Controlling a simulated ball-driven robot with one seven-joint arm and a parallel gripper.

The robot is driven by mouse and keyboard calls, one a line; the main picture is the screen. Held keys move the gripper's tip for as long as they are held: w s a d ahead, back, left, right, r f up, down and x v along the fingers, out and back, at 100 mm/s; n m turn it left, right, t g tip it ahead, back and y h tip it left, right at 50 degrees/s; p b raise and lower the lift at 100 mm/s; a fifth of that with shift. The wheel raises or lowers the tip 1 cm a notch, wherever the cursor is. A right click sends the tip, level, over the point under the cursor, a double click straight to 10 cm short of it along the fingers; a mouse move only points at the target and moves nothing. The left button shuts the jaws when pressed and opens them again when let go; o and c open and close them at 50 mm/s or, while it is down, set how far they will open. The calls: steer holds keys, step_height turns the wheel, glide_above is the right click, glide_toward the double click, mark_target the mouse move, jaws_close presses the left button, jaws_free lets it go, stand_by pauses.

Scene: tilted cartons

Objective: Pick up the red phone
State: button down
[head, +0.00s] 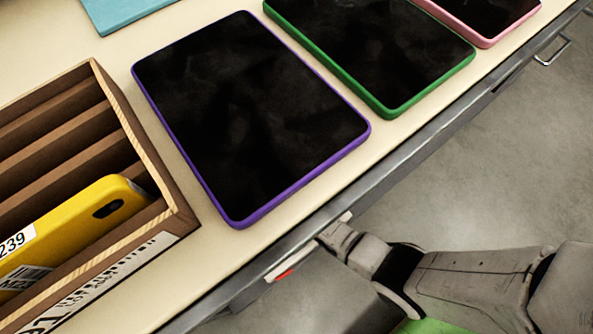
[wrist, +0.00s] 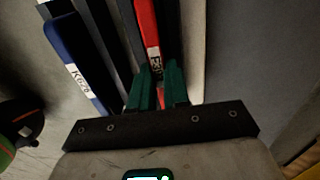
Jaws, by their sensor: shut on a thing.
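The red phone (wrist: 147,25) stands in the wrist view with a white label near its lower end. My gripper (wrist: 161,82) has green fingers, one on each side of the red phone's near end, and it is shut on that phone. The phone's far end runs out of the top of the view. In the head view, my arm is at the lower right beside the table's front edge, and the red phone cannot be clearly made out there.
A blue phone (wrist: 75,55) with a white label stands left of the red one, with dark slats between. On the table, a wooden rack (head: 172,207) holds a yellow phone (head: 85,222). A purple-edged tablet (head: 250,115) and a green-edged tablet (head: 375,45) lie near the front edge.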

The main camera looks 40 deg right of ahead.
stand_by(0.3)
step_height(320, 180, up, 13)
steer(key=p, duration=0.8)
steer(key=s+p, duration=1)
steer(key=s, duration=1.2)
steer(key=shift+f, duration=0.25)
step_height(320, 180, up, 11)
steer(key=p, duration=1.1)
steer(key=shift+r, duration=0.1)
